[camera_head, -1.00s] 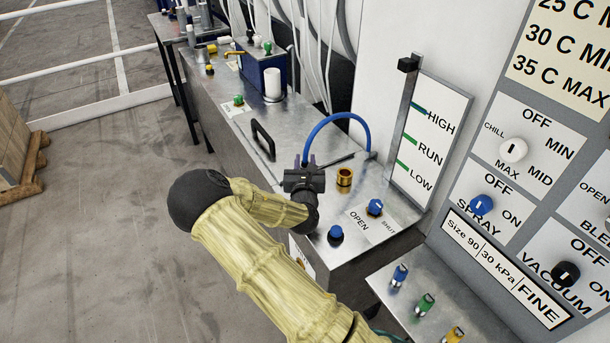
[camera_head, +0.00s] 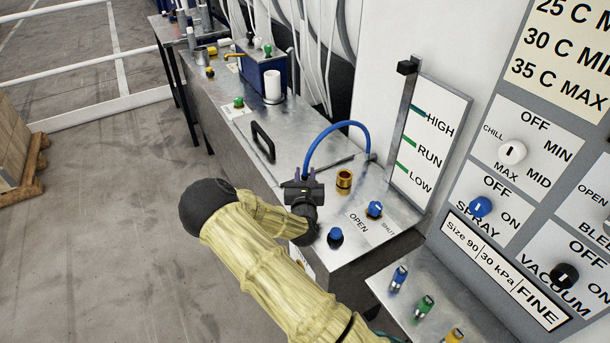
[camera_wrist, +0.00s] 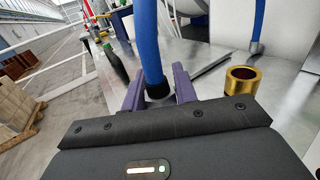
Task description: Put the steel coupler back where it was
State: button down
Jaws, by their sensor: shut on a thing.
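My gripper (camera_head: 305,175) is shut on the steel coupler (camera_wrist: 158,93) at the end of a blue hose (camera_head: 335,127). In the wrist view the purple fingers of my gripper (camera_wrist: 160,92) stand on both sides of it, and the hose rises from between them. Only a little grey metal and a dark collar of the coupler show; the rest is hidden. A brass ring-shaped socket (camera_head: 344,181) stands open and empty-looking on the steel bench top, right of my gripper. It also shows in the wrist view (camera_wrist: 241,81), apart from the coupler.
The hose's far end meets a fitting (camera_head: 371,158) near the level panel (camera_head: 432,140). A black handle (camera_head: 262,142) stands behind my gripper. A blue button (camera_head: 335,236) and a blue OPEN/SHUT knob (camera_head: 375,209) are at the bench front. Bare metal surrounds the socket.

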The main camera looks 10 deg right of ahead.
jog(key=c, duration=1.1)
grip_release()
jog(key=shift+f, duration=0.1)
jog(key=shift+s, duration=0.1)
jog(key=b+v, duration=0.2)
jog(key=v, duration=1)
jog(key=shift+a, duration=0.1)
